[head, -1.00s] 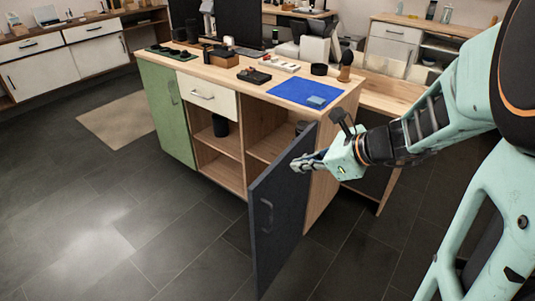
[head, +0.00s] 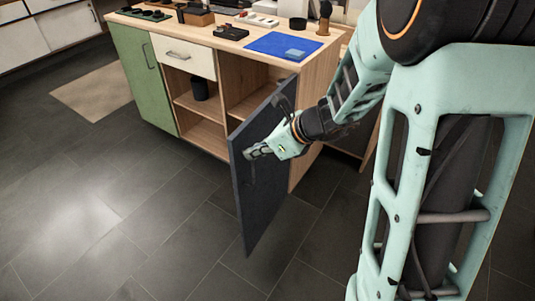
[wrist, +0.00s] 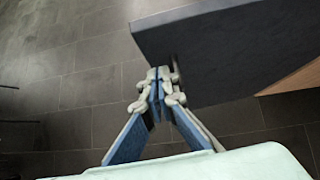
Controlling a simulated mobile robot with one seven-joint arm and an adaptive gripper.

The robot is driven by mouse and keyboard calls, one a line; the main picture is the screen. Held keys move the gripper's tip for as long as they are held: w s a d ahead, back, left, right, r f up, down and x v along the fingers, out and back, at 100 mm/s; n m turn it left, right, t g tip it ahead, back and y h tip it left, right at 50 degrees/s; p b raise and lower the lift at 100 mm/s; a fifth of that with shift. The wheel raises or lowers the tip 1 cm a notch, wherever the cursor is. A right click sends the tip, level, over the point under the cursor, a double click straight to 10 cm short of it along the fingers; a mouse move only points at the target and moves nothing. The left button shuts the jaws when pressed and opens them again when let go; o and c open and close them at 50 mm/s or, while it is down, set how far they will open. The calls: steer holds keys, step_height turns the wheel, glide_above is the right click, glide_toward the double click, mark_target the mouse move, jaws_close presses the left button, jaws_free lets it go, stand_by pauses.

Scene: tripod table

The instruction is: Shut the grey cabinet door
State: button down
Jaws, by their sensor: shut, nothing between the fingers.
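The grey cabinet door (head: 262,190) stands open, swung out from the right end of the wooden cabinet (head: 305,70). Its free edge points toward the lower left, and a shelf compartment behind it is partly exposed. My gripper (head: 250,154) is shut and empty. In the head view it overlaps the door's outer face near the free edge and hides most of the door handle. In the wrist view the shut fingertips (wrist: 158,78) are close to the edge of the dark door (wrist: 245,50). I cannot tell whether they touch it.
The green door (head: 142,75) and white drawer (head: 187,58) of the same cabinet are shut. A blue mat (head: 275,45) and small items lie on the top. A dark cup (head: 200,88) stands on a shelf. The tiled floor (head: 120,200) left of the door is clear.

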steer(key=shift+w+a, duration=0.3)
steer(key=shift+a, duration=0.2)
steer(key=shift+w+a, duration=0.3)
steer(key=shift+a, duration=0.2)
